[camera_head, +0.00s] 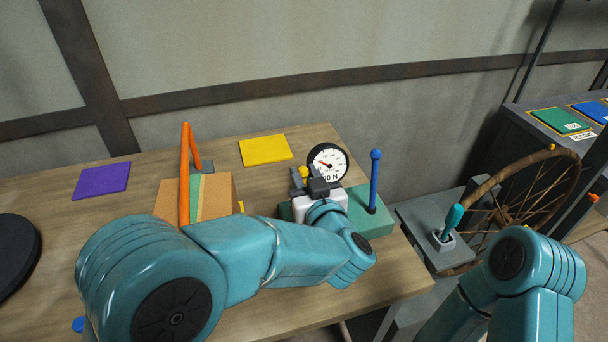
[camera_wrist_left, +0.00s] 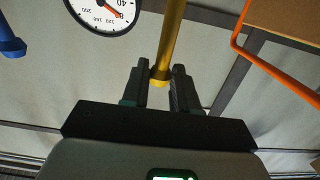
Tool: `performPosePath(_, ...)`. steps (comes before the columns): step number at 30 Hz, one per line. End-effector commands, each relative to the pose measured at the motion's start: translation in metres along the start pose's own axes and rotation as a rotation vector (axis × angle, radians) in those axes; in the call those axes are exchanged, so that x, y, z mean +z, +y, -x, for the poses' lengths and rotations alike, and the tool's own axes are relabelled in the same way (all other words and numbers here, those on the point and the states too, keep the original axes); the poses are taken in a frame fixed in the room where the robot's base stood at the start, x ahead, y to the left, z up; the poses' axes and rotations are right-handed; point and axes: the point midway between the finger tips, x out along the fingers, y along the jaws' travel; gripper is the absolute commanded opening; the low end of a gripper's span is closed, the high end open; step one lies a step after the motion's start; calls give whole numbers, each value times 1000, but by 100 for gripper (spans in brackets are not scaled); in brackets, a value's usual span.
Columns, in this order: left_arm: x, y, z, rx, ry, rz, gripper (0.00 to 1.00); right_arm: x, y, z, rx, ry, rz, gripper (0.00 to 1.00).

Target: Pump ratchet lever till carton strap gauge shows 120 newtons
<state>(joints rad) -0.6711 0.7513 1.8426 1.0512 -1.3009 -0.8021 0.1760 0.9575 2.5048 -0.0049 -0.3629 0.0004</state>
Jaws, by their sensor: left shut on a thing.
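A green base (camera_head: 380,219) on the table carries a round white gauge (camera_head: 328,162) and a tall blue lever (camera_head: 375,170). The gauge also shows in the left wrist view (camera_wrist_left: 100,14), its red needle close to the 80 mark. My left gripper (camera_head: 303,177) is shut on a yellow lever (camera_wrist_left: 171,45) with a yellow knob (camera_head: 304,172). The rod stands between the fingers. A brown carton (camera_head: 218,195) is on the table to the left, with a green strap (camera_head: 195,195) and an orange bar (camera_head: 184,165) beside it.
A yellow mat (camera_head: 265,150) and a purple mat (camera_head: 101,180) lie on the table (camera_head: 60,205). A black disc (camera_head: 14,250) is at the left edge.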

Motion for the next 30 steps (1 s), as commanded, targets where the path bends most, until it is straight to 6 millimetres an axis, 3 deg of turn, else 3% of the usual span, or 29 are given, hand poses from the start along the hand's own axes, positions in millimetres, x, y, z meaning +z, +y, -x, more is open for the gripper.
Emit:
performPosePath(12,8,0,50,3,-1,-1,9,0,1,-4,0,0,0,43)
performPosePath(25,10,0,57,2,0,0,9,0,2,-4,0,0,0,43)
performPosePath(30,17,0,70,3,-1,-1,9,0,3,-8,0,0,0,43)
